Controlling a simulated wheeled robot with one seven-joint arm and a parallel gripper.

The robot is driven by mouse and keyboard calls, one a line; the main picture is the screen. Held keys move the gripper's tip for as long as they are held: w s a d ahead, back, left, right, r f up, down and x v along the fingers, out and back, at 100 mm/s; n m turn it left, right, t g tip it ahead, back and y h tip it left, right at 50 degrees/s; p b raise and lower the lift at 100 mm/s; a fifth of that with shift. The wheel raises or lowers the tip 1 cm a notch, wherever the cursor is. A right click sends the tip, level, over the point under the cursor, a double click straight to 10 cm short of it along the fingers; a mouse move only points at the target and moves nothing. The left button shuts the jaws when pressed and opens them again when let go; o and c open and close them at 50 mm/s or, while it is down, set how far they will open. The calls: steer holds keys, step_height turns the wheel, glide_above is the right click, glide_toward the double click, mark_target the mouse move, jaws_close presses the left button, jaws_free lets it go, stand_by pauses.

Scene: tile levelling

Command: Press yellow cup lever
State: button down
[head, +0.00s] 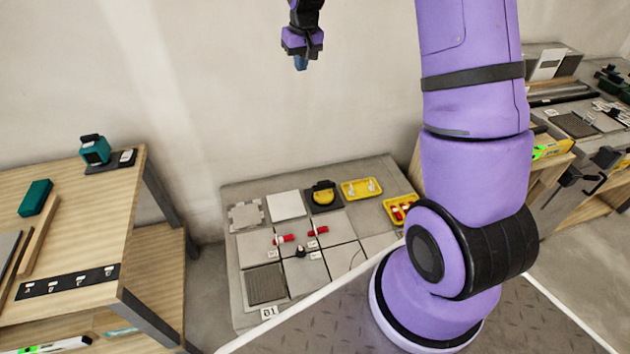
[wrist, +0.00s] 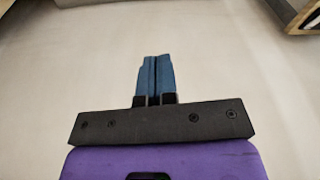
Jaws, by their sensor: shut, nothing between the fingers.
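A yellow round cup (head: 324,193) with a dark lever across its top sits on a dark square pad at the back of the low grey slab (head: 232,283). My gripper (head: 300,63) is high above and well apart from the cup, in front of the wall. Its blue fingers are shut together with nothing between them, as the wrist view also shows (wrist: 155,78). The wrist view shows no cup.
On the slab are grey tiles with red clips (head: 283,239), a yellow tray (head: 361,189) right of the cup and a second yellow tray (head: 402,207) with red pieces. A wooden bench (head: 98,220) stands left; shelves with tools stand right. The air above the slab is clear.

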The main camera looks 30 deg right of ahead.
steer(key=w+d+f+g, duration=0.1)
steer(key=w+d+f, duration=0.2)
steer(key=f, duration=0.6)
steer(key=w+d+f, duration=0.2)
steer(key=w+f, duration=0.1)
steer(key=f, duration=0.7)
steer(key=m+y, duration=0.1)
steer(key=m, duration=0.1)
glide_above(315, 185)
steer(key=d, duration=0.2)
step_height(315, 185, down, 21)
steer(key=shift+a+f+g, duration=0.2)
steer(key=shift+f+g, duration=0.2)
steer(key=shift+f, duration=0.1)
steer(key=f, duration=0.4)
steer(key=a+f, duration=0.1)
steer(key=f, duration=0.8)
steer(key=shift+w+a+f, duration=0.2)
steer(key=shift+f, duration=0.15)
steer(key=shift+a+f, duration=0.1)
steer(key=shift+a+f+h, duration=0.1)
steer(key=shift+f+h, duration=0.2)
steer(key=shift+f, duration=0.05)
steer(key=shift+s, duration=0.1)
steer(key=shift+r, duration=0.15)
